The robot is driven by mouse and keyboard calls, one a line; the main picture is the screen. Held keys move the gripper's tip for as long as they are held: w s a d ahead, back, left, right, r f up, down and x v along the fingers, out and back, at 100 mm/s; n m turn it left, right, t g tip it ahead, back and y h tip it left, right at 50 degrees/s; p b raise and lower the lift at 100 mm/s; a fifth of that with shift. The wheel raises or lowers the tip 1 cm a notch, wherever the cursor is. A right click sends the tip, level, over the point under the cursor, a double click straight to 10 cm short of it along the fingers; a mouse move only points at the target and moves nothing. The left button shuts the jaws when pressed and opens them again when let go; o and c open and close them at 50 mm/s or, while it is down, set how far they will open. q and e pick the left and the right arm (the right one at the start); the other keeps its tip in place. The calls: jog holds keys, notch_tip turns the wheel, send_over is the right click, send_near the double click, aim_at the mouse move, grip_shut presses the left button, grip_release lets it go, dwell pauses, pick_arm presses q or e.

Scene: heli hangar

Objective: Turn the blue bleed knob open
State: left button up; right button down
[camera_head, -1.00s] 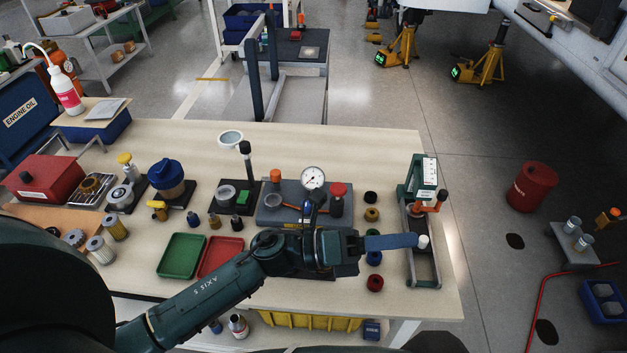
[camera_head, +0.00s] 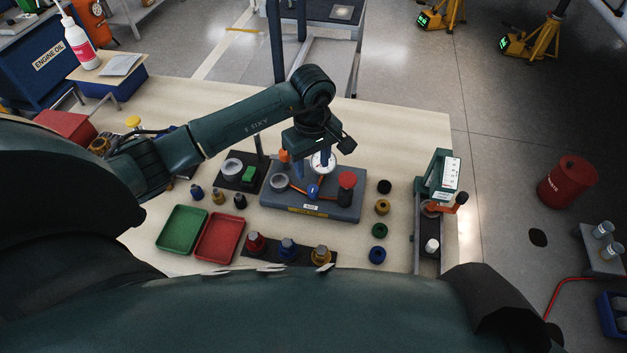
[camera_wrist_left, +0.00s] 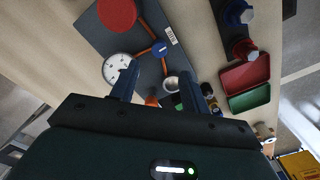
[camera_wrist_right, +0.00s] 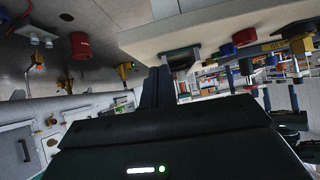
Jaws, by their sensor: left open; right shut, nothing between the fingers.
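The blue bleed knob (camera_head: 313,190) sits on the grey panel (camera_head: 290,206), where the orange pipes meet. It also shows in the left wrist view (camera_wrist_left: 160,48), just beyond my fingertips. The panel carries a white dial gauge (camera_wrist_left: 116,67), a red-topped part (camera_head: 347,181) and a small cup (camera_head: 278,181). My left gripper (camera_head: 312,170) is open and points down above the panel, its fingers apart and empty. The gauge is partly hidden behind it in the head view. My right gripper (camera_wrist_right: 157,88) is shut and empty, away from the panel and seen only in its wrist view.
Green (camera_head: 181,230) and red (camera_head: 219,238) trays lie left of the panel. Several coloured rings, including a blue one (camera_head: 377,254), lie to its right beside a green stand (camera_head: 437,180). Red, blue and yellow fittings stand in front. My arm covers the near edge.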

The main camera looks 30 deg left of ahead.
aim_at(313, 188)
pick_arm(q)
notch_tip(313, 188, down, 7)
jog(key=shift+f+p, duration=0.15)
jog(key=shift+p, duration=0.15)
jog(key=shift+f, duration=0.4)
pick_arm(e)
jog(key=shift+w+d+r, duration=0.1)
jog(key=shift+w+d, duration=0.1)
jog(key=shift+w, duration=0.05)
pick_arm(q)
jog(key=c, duration=1)
pick_arm(e)
jog(key=shift+s, duration=0.2)
